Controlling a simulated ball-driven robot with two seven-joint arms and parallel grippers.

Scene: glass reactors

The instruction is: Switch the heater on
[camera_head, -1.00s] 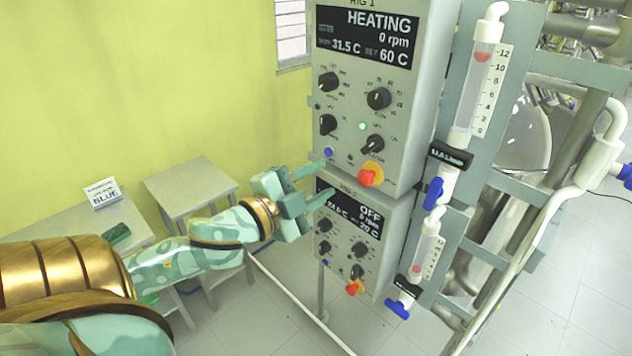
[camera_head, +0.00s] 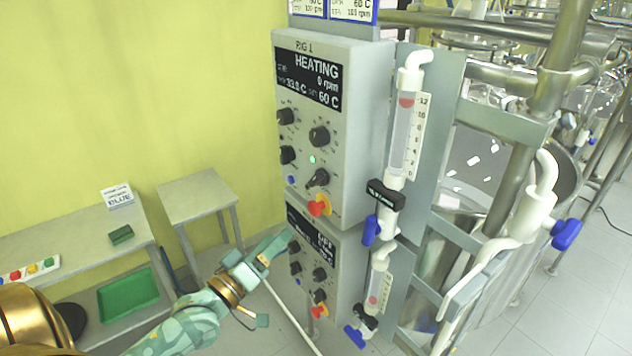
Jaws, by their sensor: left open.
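The upper control box (camera_head: 362,130) is labelled RIG 1. Its display (camera_head: 308,72) reads HEATING, 0 rpm, about 33 C and a set value of 60 C. Below the display are several black knobs, a lit green lamp (camera_head: 312,160), a blue button (camera_head: 291,180) and a red knob on yellow (camera_head: 319,206). The lower control box (camera_head: 342,266) has a display (camera_head: 311,238) that reads OFF. My left gripper (camera_head: 274,280) is open and empty in front of the lower box's left side. It partly covers that box. My right gripper is not in view.
Flow tubes with blue valves (camera_head: 371,230) stand right of the boxes, with steel pipes and vessels beyond. At left are a small grey table (camera_head: 197,187) and a bench with a BLUE sign (camera_head: 117,195), a green block (camera_head: 121,235) and a green tray (camera_head: 117,303).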

